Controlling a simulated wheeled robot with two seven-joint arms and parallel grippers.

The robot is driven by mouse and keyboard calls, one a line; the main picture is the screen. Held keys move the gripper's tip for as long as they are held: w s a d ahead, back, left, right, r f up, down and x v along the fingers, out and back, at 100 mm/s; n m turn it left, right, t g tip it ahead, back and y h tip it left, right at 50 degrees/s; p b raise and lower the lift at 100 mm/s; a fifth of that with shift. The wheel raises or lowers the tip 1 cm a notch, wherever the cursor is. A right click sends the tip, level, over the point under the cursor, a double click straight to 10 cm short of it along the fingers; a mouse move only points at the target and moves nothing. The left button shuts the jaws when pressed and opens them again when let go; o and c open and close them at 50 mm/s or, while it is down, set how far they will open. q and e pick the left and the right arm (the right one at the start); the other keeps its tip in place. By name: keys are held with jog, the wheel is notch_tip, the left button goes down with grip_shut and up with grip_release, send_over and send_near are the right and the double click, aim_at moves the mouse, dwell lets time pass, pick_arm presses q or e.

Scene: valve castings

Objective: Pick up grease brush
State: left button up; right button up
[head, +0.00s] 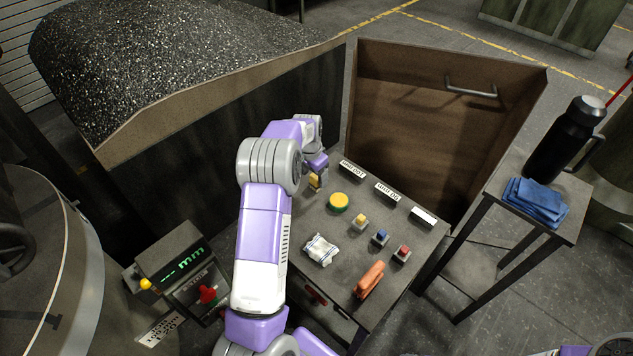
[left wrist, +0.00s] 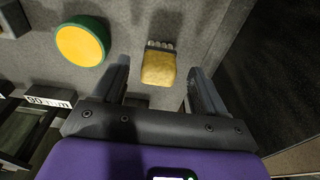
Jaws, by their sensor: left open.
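A small yellow brush-like piece (left wrist: 158,68) with a row of pale tufts at one end lies on the grey table top; I take it for the grease brush. In the head view it (head: 315,182) sits at the table's left far side, partly hidden by my arm. My left gripper (head: 316,166) is over it. In the left wrist view the left gripper (left wrist: 158,74) is open, with one finger on each side of the piece and gaps showing. I cannot tell how far above the table the fingertips are.
A green-rimmed yellow disc (head: 338,202) lies close by.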

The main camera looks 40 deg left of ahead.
aim_at(315, 176)
pick_arm(q)
jog(key=f, duration=0.4)
jog(key=shift+w+b, duration=0.35)
jog(key=shift+w, duration=0.05)
jog(key=shift+d+r, duration=0.1)
jog(key=shift+c, duration=0.4)
jog(key=c, duration=1)
jog(key=shift+r, duration=0.1)
notch_tip(315, 176, up, 10)
jog(key=shift+f+p, duration=0.1)
jog(key=shift+p, duration=0.95)
